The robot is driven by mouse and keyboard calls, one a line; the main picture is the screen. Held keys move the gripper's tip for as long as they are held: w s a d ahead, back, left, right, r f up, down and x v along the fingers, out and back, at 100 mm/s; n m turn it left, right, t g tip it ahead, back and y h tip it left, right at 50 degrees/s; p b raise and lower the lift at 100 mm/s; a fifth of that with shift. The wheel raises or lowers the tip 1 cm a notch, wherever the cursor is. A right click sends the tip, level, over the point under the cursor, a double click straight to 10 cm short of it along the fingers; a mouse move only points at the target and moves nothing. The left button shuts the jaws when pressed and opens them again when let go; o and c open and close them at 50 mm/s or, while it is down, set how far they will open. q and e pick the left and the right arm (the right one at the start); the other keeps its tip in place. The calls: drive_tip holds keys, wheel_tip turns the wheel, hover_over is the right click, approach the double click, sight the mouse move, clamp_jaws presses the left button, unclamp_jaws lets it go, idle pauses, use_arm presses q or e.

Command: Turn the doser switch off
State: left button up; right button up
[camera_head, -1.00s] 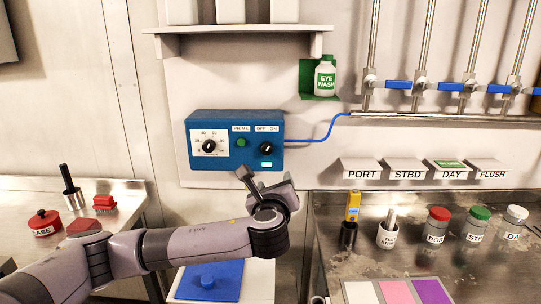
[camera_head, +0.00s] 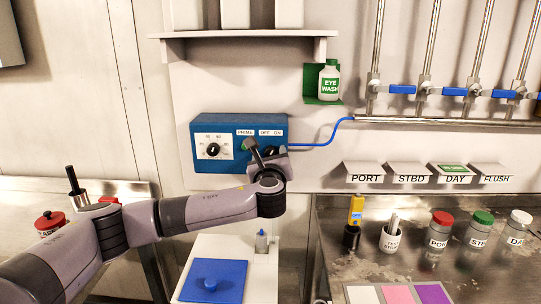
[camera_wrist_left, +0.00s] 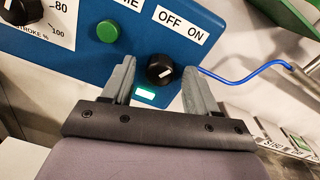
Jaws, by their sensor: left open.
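The blue doser box (camera_head: 208,130) is mounted on the wall, with a stroke dial (camera_head: 213,149), a green PRIME button and an OFF/ON label. The doser switch, a black knob (camera_wrist_left: 159,70) with a white pointer line, shows below the OFF ON label in the left wrist view. A lit pale green indicator (camera_wrist_left: 146,94) is under it. My left gripper (camera_wrist_left: 160,82) is open, its two fingers on either side of the knob; I cannot tell whether they touch it. In the head view my left gripper (camera_head: 265,152) covers the knob. My right gripper is not in view.
A blue hose (camera_head: 325,139) leaves the box's right side. A blue mat (camera_head: 214,281) lies below. Bottles stand on the right bench (camera_head: 420,262).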

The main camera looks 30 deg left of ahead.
use_arm(q)
drive_tip(key=shift+w, duration=0.1)
drive_tip(key=c, duration=1)
drive_tip(key=shift+a, duration=0.1)
drive_tip(key=shift+c, duration=0.2)
drive_tip(key=shift+n, duration=0.4)
drive_tip(key=n+b, duration=0.3)
drive_tip(key=n, duration=0.8)
